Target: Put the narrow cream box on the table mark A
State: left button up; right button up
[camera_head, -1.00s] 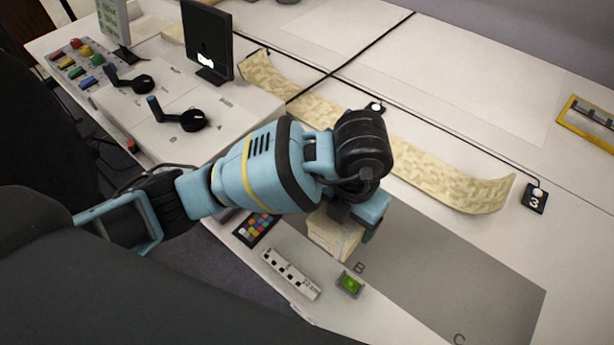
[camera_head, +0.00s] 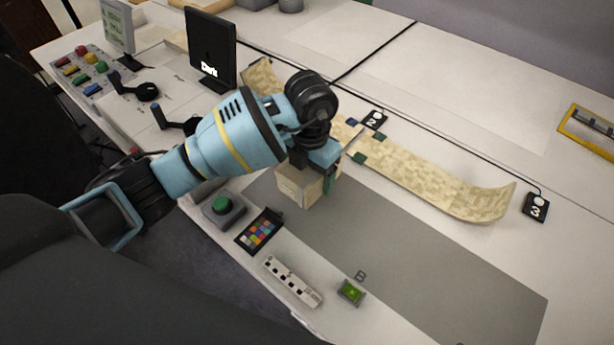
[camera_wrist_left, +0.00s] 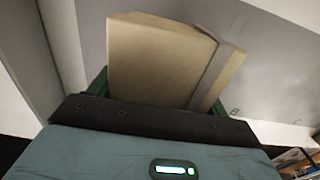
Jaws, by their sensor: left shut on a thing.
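The narrow cream box (camera_head: 300,187) is in my left gripper (camera_head: 322,172), at the left end of the grey mat (camera_head: 400,250). In the left wrist view the box (camera_wrist_left: 160,62) fills the space between the green fingers, with a grey strap down its right side. My left gripper is shut on it. Whether the box touches the mat cannot be told. The mat shows a letter B and part of another letter along its front edge; the mark A is not visible in the head view. My right gripper is not in view.
A long patterned cream strip (camera_head: 420,172) curves behind the mat. A green button box (camera_head: 224,208), a colour chart (camera_head: 259,232), a white perforated bar (camera_head: 292,281) and a small green level (camera_head: 351,292) lie along the front edge. A black screen (camera_head: 210,48) stands at back left.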

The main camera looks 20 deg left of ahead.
pick_arm(q)
jog(key=shift+w+a, duration=0.1)
jog(key=shift+w, duration=0.05)
jog(key=shift+w+a+f, duration=0.15)
jog(key=shift+a+f, duration=0.05)
jog(key=shift+f, duration=0.7)
jog(key=shift+w+a+f, duration=0.15)
jog(key=shift+f, duration=0.75)
jog(key=shift+f, duration=0.2)
jog(key=o, duration=1.2)
notch_tip(320, 180, up, 11)
jog(key=shift+r+p, duration=0.1)
jog(key=shift+p, duration=0.25)
jog(key=shift+r, duration=0.6)
jog(key=shift+s+f, duration=0.1)
jog(key=shift+s, duration=0.05)
